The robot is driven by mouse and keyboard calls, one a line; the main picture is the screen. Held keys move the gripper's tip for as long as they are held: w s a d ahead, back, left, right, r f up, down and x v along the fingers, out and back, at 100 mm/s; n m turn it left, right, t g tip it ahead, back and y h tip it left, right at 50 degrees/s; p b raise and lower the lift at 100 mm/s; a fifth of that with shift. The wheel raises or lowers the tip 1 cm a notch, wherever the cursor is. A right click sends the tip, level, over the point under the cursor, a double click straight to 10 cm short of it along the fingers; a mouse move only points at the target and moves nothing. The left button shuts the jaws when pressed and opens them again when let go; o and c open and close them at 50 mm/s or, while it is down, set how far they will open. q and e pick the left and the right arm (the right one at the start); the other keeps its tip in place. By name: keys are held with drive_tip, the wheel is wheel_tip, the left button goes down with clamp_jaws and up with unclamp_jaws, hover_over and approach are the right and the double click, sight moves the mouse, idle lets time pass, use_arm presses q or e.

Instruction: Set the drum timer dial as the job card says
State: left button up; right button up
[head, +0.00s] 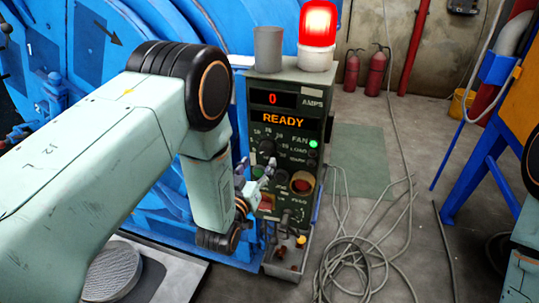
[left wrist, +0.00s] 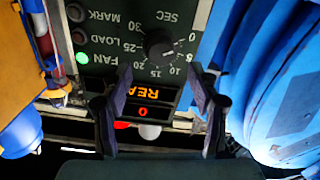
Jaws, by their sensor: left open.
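The timer dial (left wrist: 160,47) is a round dark knob on the green control panel, inside a ring of numbers from 0 to 30 marked SEC. The left wrist view shows it upside down. I cannot read its pointer setting surely. In the head view the dial (head: 267,147) sits at the panel's left, under the orange READY display (head: 283,119). My left gripper (head: 256,172) is open just in front of the panel, below the dial. Its two fingers (left wrist: 161,88) stand apart with nothing between them. No job card can be made out. My right gripper is not in view.
FAN, LOAD and MARK controls sit right of the dial; the FAN lamp (head: 313,143) is green. A red number display (head: 273,99) reads 0. A lit red beacon (head: 318,30) and grey cup (head: 268,48) stand on top. The blue drum (head: 110,200) is left; loose cable (head: 358,255) lies right.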

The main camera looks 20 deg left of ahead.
sight(265, 152)
use_arm(q)
drive_tip(key=w+b, duration=0.1)
drive_tip(key=w, duration=0.4)
drive_tip(key=shift+w+f, duration=0.1)
drive_tip(key=shift+w, duration=0.5)
drive_tip(key=shift+d, duration=0.1)
drive_tip(key=shift+c, duration=1.4)
drive_tip(key=c, duration=0.9)
